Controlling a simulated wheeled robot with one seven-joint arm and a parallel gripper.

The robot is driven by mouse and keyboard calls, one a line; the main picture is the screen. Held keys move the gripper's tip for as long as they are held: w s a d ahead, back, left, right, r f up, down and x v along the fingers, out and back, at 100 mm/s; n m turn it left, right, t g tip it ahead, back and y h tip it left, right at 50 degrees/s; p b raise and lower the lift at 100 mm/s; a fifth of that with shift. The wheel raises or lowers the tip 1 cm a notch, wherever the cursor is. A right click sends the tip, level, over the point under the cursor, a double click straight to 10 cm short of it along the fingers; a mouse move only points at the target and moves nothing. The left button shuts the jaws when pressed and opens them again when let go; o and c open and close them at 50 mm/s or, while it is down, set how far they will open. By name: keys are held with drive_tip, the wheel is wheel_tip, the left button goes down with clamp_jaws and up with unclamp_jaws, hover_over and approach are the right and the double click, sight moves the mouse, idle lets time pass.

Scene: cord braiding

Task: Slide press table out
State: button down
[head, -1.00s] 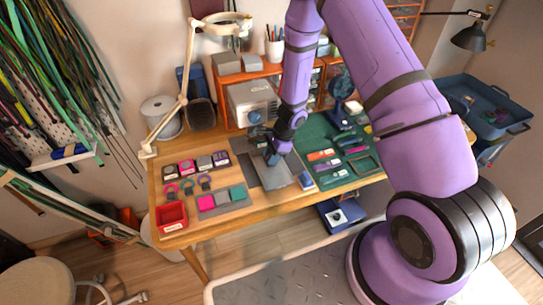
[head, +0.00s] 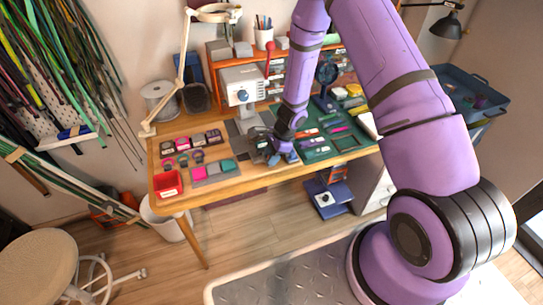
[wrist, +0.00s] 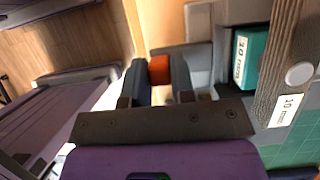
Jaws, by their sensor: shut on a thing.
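The press (head: 243,86) is a white box with a blue dial at the back of the desk. The press table is a grey plate in front of it, mostly hidden by my gripper (head: 283,157) in the head view. In the wrist view a pale grey flat surface, probably the plate (wrist: 200,62), lies beyond the fingers. My gripper (wrist: 160,75) is shut on a small orange block (wrist: 159,69), which looks like the plate's handle. My gripper is low, near the desk's front edge.
A green mat (head: 345,142) with tools lies to the right. A lamp arm (head: 184,75) stands at the left.

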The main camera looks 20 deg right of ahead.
drive_tip(key=shift+s, duration=0.1)
drive_tip(key=c, duration=1)
unclamp_jaws()
drive_tip(key=shift+o, duration=0.2)
drive_tip(key=v, duration=1)
drive_tip(key=shift+d+r, duration=0.25)
drive_tip(key=shift+r, duration=0.05)
